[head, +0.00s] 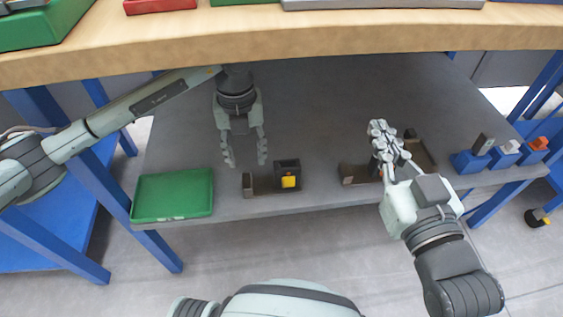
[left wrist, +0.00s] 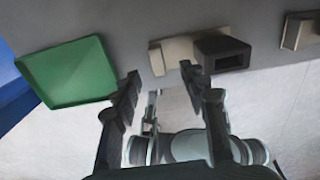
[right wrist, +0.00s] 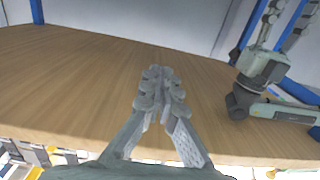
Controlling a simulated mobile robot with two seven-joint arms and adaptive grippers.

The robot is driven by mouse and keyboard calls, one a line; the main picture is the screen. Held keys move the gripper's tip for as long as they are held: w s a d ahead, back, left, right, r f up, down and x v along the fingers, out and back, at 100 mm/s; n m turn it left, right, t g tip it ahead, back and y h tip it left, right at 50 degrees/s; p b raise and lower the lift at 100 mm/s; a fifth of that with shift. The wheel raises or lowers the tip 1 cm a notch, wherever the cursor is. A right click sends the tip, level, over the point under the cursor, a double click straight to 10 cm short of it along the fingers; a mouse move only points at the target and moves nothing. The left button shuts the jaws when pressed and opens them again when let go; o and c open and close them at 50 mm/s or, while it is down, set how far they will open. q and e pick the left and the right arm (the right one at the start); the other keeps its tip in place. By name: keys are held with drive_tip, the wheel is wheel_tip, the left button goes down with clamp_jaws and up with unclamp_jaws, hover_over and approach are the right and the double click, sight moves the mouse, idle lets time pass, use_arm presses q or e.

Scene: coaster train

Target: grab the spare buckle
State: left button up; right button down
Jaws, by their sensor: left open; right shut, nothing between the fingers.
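I cannot tell for sure which thing is the spare buckle. A black box-shaped piece (head: 287,167) with a yellow part (head: 289,182) on its near face stands near the shelf's front edge. A brown block (head: 248,184) is beside it. In the left wrist view the black piece (left wrist: 222,48) shows an opening, next to a beige block (left wrist: 172,55). My left gripper (head: 246,162) is open and empty, pointing down over the lower shelf, just behind and left of the black piece. My right gripper (head: 378,126) is shut and empty, over the shelf's right part; it also shows in the right wrist view (right wrist: 161,72).
A green tray (head: 172,212) lies left on the grey lower shelf (head: 320,110). A brown holder (head: 421,157) is partly hidden by my right gripper. Blue stands (head: 468,163) carry grey, white and orange pieces at right. The wooden tabletop (head: 300,38) overhangs the shelf. A black-and-yellow object (head: 537,217) lies on the floor.

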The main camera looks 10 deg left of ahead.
sight(247, 180)
use_arm(q)
drive_tip(key=shift+f, duration=0.4)
drive_tip(key=f, duration=0.4)
drive_tip(key=s+f+b, duration=0.1)
drive_tip(key=f, duration=0.1)
drive_tip(key=shift+a+f, duration=0.15)
drive_tip(key=shift+a, duration=0.05)
drive_tip(key=shift+f, duration=0.3)
use_arm(e)
drive_tip(key=r, duration=0.1)
drive_tip(key=s+a+r+t+y, duration=0.1)
drive_tip(key=r, duration=0.1)
drive_tip(key=r+t, duration=0.1)
drive_tip(key=r, duration=0.1)
drive_tip(key=shift+s+a+y, duration=0.15)
drive_tip(key=shift+a+y, duration=0.15)
drive_tip(key=shift+a, duration=0.05)
use_arm(q)
clamp_jaws()
drive_tip(key=shift+r, duration=0.1)
